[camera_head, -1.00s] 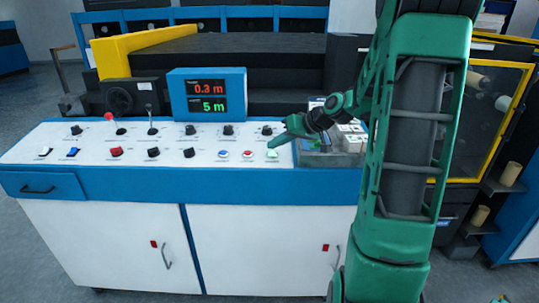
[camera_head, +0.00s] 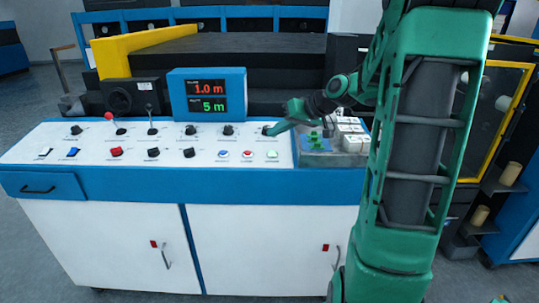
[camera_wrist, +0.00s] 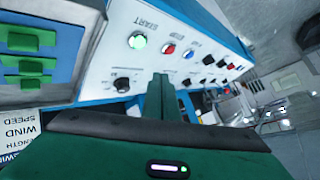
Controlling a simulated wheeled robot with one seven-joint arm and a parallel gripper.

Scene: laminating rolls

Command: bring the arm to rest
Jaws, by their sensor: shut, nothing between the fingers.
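My gripper (camera_head: 271,131) is over the right part of the white control panel (camera_head: 90,141), by the right-hand knob of the upper row. Its green fingers are shut and empty, and they also show in the wrist view (camera_wrist: 161,82). The display (camera_head: 206,95) reads 1.0 m in red above 5 m in green.
A grey tray (camera_head: 330,159) with green and blue pieces and white boxes sits at the panel's right end. A black machine bed (camera_head: 225,52) lies behind. Grey floor (camera_head: 30,255) shows at the left.

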